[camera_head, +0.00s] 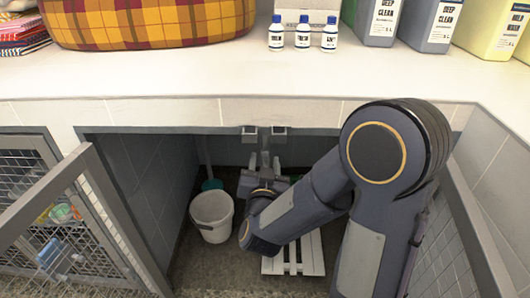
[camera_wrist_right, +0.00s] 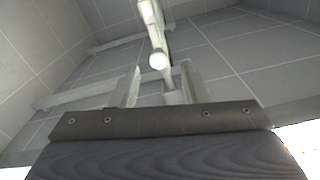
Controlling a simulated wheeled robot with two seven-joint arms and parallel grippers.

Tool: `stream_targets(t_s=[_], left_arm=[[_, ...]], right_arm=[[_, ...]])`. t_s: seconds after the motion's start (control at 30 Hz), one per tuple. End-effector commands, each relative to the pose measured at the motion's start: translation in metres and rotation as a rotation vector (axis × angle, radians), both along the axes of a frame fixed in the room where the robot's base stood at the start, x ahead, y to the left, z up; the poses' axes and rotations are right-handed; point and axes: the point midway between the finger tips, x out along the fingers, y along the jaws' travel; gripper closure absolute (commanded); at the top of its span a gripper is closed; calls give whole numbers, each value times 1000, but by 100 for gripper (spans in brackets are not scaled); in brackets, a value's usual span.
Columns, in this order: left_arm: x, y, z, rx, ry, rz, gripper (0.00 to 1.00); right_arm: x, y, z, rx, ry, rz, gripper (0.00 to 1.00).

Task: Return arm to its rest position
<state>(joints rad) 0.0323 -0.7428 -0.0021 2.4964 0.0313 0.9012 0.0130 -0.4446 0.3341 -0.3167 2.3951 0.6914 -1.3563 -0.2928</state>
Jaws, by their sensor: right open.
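My right arm (camera_head: 375,205) reaches from the lower right into the open kennel bay under the counter. My right gripper (camera_head: 265,132) is at the arm's far end, near the counter's front edge. Its two fingers stand apart, and it looks empty. The right wrist view also shows the open gripper (camera_wrist_right: 160,86), with a pale rod-like part (camera_wrist_right: 153,35) beyond the fingers; I cannot tell what it is. My left gripper is not in view.
A white bucket (camera_head: 212,216) and a white slatted rack (camera_head: 314,255) are on the bay floor. A mesh door (camera_head: 97,185) stands open at left. The counter (camera_head: 200,78) above bears a plaid basket (camera_head: 150,25), small bottles (camera_head: 302,35) and larger containers (camera_head: 432,22).

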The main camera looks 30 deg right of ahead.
Motion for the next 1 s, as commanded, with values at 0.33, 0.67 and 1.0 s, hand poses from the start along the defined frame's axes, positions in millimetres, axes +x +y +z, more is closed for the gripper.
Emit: stream_targets(t_s=[0.33, 0.67, 1.0], left_arm=[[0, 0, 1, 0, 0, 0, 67], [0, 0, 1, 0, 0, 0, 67], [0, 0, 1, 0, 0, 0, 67]], right_arm=[[-16, 9, 0, -1, -1, 0, 59], [-15, 9, 0, -1, -1, 0, 59], [-10, 28, -6, 281, 112, 243, 59]])
